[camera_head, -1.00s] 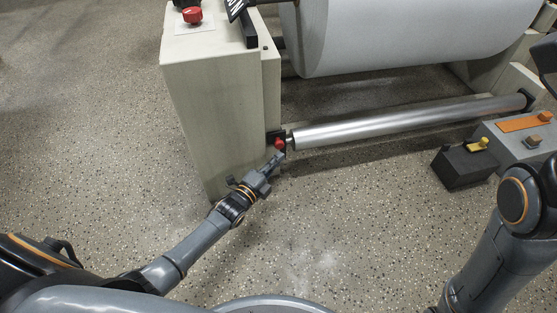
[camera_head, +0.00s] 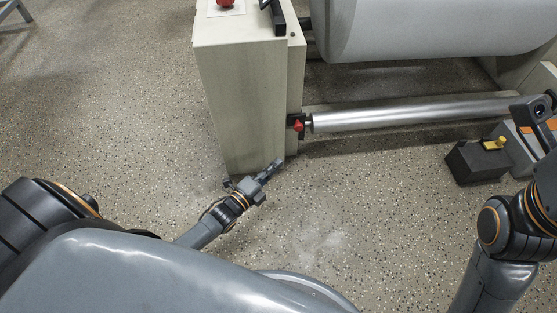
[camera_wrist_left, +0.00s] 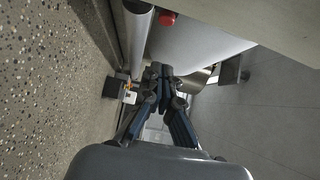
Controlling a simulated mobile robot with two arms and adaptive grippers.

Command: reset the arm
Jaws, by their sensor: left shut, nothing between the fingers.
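My left gripper (camera_head: 277,165) is shut and empty, low in front of the machine's beige side cabinet (camera_head: 240,100). It is below and apart from the red knob (camera_head: 298,125) at the left end of the silver roller (camera_head: 410,113). In the left wrist view the left gripper's fingers (camera_wrist_left: 158,72) are closed together, with nothing between them. The red knob also shows there (camera_wrist_left: 167,18), beyond the fingers, beside the roller (camera_wrist_left: 137,45). My right arm shows at the right edge, but its fingers are not in view.
A large white paper roll (camera_head: 430,25) hangs above the roller. A red button (camera_head: 226,3) sits on top of the cabinet. A black box with a yellow part (camera_head: 478,162) stands on the floor near my right arm. The speckled floor at left (camera_head: 110,120) is clear.

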